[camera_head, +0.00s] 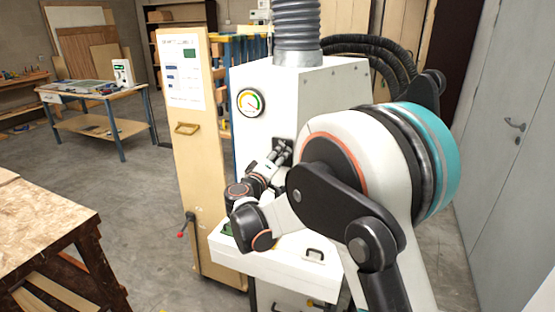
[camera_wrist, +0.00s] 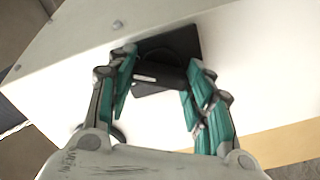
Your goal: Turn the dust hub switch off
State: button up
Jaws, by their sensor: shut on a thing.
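The dust hub is a white cabinet (camera_head: 315,90) with a grey hose on top and a round gauge (camera_head: 250,102) on its front. Its black switch (camera_wrist: 158,72) shows in the wrist view, a dark knob on a black square plate (camera_wrist: 185,40) with a small white mark. My gripper (camera_head: 281,156) is at the front of the cabinet below and right of the gauge. In the wrist view my gripper (camera_wrist: 161,68) has its teal-padded fingers on either side of the knob, shut on it. In the head view my arm and fingers hide most of the switch.
A tan panel (camera_head: 188,150) with a posted sheet stands left of the hub. A white drawer-like box (camera_head: 290,266) juts out below my gripper. A wooden workbench (camera_head: 45,220) is at the near left. Grey doors (camera_head: 505,130) line the right side.

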jog(key=n, duration=0.6)
dwell(0.6)
jog(key=o, duration=1.1)
jog(key=shift+a, duration=0.1)
jog(key=v, duration=1.2)
